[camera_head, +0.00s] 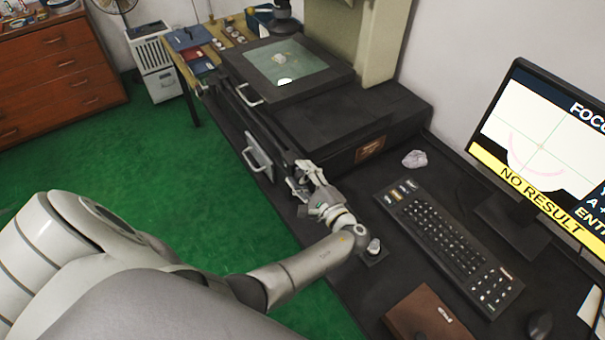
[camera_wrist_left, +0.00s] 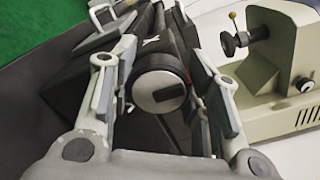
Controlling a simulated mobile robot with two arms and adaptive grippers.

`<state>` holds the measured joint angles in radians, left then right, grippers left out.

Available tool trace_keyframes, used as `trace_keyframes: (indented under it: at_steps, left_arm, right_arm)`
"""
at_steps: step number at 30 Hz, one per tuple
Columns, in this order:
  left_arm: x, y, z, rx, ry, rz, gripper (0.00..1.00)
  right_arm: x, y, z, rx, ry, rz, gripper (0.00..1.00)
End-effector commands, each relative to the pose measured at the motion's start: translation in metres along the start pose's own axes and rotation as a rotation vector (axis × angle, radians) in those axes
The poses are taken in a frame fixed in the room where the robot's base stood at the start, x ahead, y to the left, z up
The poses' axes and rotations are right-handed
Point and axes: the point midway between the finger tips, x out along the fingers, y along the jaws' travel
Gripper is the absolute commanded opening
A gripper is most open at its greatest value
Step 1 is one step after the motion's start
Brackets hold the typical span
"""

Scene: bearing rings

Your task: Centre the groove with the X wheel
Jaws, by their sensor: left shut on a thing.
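The X wheel (camera_wrist_left: 158,93) is a dark round knob with a silver face and a dark slot, in the middle of the left wrist view. My left gripper (camera_head: 308,178) is shut on it, with one finger on each side. In the head view the gripper is at the front edge of the black machine, and the wheel is hidden. On the monitor (camera_head: 548,135) the groove (camera_head: 524,168) shows as a faint pink arc, mostly below and left of the crosshair. A yellow band reads NO RESULT. My right gripper is not in view.
The measuring machine's glass stage (camera_head: 287,68) holds a small pale piece and a bright spot. A keyboard (camera_head: 450,240), a mouse (camera_head: 539,325), a brown box (camera_head: 432,312) and a crumpled cloth (camera_head: 414,159) lie on the dark desk. Green floor is free at left.

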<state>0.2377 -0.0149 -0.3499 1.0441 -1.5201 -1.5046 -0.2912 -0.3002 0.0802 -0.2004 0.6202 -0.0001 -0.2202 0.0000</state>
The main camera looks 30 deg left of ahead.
Motion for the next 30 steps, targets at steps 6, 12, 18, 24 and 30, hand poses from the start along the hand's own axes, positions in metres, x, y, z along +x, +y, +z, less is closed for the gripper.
trace_keyframes:
  at_steps: [6,12,18,24,30]
  left_arm:
    - [0.0,0.003,-0.002,-0.048,0.0,0.0,0.19]
    - [0.0,0.006,-0.004,-0.223,-0.001,-0.002,0.19]
    - [0.0,0.004,-0.002,-0.345,0.0,-0.001,0.19]
    - [0.0,0.002,0.0,-0.369,0.0,-0.001,0.19]
    - [0.0,0.002,-0.001,-0.367,0.001,0.0,0.45]
  right_arm:
    - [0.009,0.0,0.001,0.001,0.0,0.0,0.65]
    - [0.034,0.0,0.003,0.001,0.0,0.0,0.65]
    - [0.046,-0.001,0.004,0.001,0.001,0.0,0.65]
    - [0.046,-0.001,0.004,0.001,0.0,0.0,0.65]
    - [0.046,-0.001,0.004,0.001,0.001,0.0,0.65]
